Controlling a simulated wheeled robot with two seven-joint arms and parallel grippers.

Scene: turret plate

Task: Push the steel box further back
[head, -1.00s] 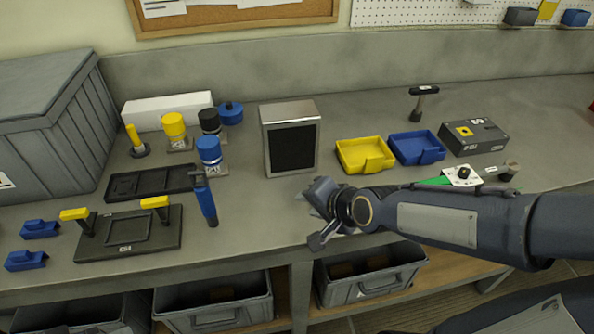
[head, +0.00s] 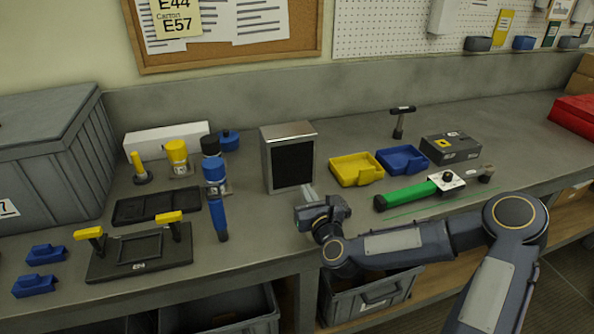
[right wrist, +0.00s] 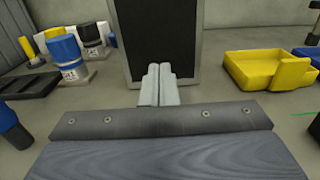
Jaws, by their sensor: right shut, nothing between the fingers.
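The steel box (head: 289,158) stands upright on the grey bench, with a silver frame and a dark front panel. In the right wrist view the box (right wrist: 158,40) is straight ahead, its dark front filling the upper middle. My right gripper (head: 308,190) is shut and empty, low in front of the box, with its fingers pointing at the front face. In the right wrist view the closed fingertips (right wrist: 157,70) overlap the lower part of the dark panel; I cannot tell whether they touch it. My left gripper is not in view.
A yellow tray (head: 355,169) and a blue tray (head: 402,159) lie right of the box. Blue and yellow capped containers (head: 177,157) stand to its left. A green-handled tool (head: 408,194) lies at right. Bare bench lies behind the box, up to the back wall.

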